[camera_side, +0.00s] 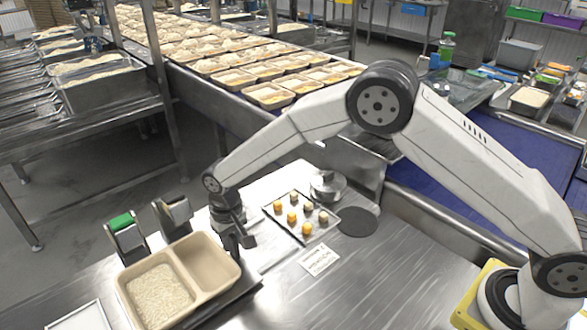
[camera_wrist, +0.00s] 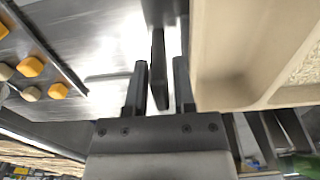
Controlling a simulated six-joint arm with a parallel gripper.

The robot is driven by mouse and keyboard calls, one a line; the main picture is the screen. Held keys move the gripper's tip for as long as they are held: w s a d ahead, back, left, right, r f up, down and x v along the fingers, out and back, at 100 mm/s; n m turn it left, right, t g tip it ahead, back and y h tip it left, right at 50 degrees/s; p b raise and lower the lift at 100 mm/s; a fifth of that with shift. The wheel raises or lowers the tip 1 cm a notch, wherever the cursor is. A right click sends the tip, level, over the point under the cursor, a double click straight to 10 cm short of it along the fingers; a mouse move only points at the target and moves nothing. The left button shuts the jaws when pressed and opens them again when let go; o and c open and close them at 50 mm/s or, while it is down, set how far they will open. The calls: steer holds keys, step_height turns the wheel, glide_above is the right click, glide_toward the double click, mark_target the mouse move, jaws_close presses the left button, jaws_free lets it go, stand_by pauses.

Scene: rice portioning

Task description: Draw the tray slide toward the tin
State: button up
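The tan two-compartment tray (camera_side: 210,296) sits on a dark slide (camera_side: 241,288) at the lower left in the side view, with white rice (camera_side: 160,294) in its left compartment. The tray (camera_wrist: 228,92) also shows at the right of the wrist view. My gripper (camera_side: 237,243) is low beside the tray's right corner. In the wrist view, my gripper (camera_wrist: 160,78) has its fingers apart on either side of an upright dark handle (camera_wrist: 158,48), with narrow gaps visible. A round metal tin (camera_side: 328,187) stands behind, to the right of my gripper.
A flat tray with several orange and beige cubes (camera_side: 301,216) lies between my gripper and the tin. A dark disc (camera_side: 358,221) and a white label card (camera_side: 319,260) are on the steel table. Two small upright stands (camera_side: 126,240) (camera_side: 172,218) are behind the tan tray.

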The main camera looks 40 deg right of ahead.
jaws_close()
stand_by(1.4)
